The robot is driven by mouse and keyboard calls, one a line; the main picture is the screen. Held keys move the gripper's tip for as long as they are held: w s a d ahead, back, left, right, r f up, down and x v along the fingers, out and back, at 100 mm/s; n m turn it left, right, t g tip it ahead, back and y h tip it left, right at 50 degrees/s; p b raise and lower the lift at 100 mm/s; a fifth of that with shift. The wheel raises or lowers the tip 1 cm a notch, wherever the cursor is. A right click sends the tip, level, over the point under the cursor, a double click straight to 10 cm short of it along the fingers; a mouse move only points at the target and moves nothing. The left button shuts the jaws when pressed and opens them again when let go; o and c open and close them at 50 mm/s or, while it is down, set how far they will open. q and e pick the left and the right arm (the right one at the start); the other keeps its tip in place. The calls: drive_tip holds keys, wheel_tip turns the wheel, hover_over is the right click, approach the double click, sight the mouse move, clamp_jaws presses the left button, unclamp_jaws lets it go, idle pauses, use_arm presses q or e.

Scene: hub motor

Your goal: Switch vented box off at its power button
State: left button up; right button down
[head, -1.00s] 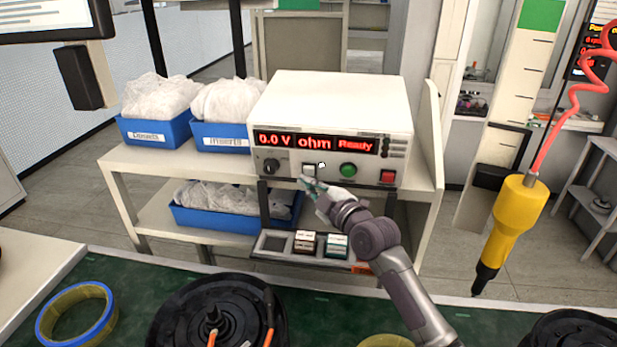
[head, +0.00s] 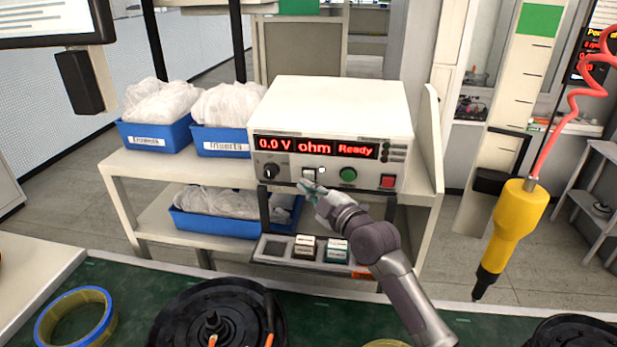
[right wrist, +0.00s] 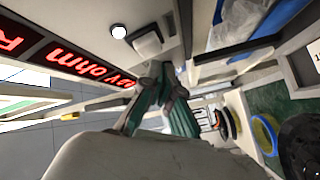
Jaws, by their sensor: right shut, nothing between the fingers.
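The vented box (head: 335,105) is a white bench instrument on the shelf unit. Its red display (head: 316,146) is lit and reads "0.0 V", "ohm" and "Ready". A pale square button (head: 309,174), which looks like the power button, sits on its front with a small lit white lamp (head: 322,170) beside it. Button (right wrist: 147,42) and lamp (right wrist: 118,31) also show in the right wrist view. My right gripper (head: 305,188) is shut and empty, just below the button; contact is not clear. My left gripper is out of view.
A black knob (head: 270,171), a green button (head: 348,175) and a red switch (head: 387,182) are also on the front panel. Blue bins (head: 155,138) stand to the left. A yellow tool (head: 512,225) hangs at right. A motor hub (head: 190,315) lies on the green bench.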

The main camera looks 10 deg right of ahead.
drive_tip(key=shift+w, duration=0.1)
idle(0.4)
drive_tip(key=shift+w+d+r+b, duration=0.1)
drive_tip(key=shift+w+d+b, duration=0.05)
drive_tip(key=shift+w+b, duration=0.15)
drive_tip(key=shift+w+d+b, duration=0.15)
drive_tip(key=shift+w+b, duration=0.2)
drive_tip(key=shift+w, duration=0.05)
idle(0.6)
drive_tip(key=shift+r, duration=0.1)
drive_tip(key=shift+s+a+p, duration=0.3)
drive_tip(key=shift+s+p, duration=0.25)
drive_tip(key=shift+s, duration=0.3)
drive_tip(key=shift+f, duration=0.2)
drive_tip(key=shift+s+a+f+p, duration=0.1)
drive_tip(key=shift+s+a+p, duration=0.3)
drive_tip(key=shift+s, duration=0.35)
drive_tip(key=shift+s+a+f+p, duration=0.1)
drive_tip(key=shift+s+a+p, duration=0.15)
drive_tip(key=shift+s+p, duration=0.4)
drive_tip(key=shift+s+a+f+p, duration=0.1)
drive_tip(key=shift+s+a+p, duration=0.25)
drive_tip(key=shift+s, duration=0.5)
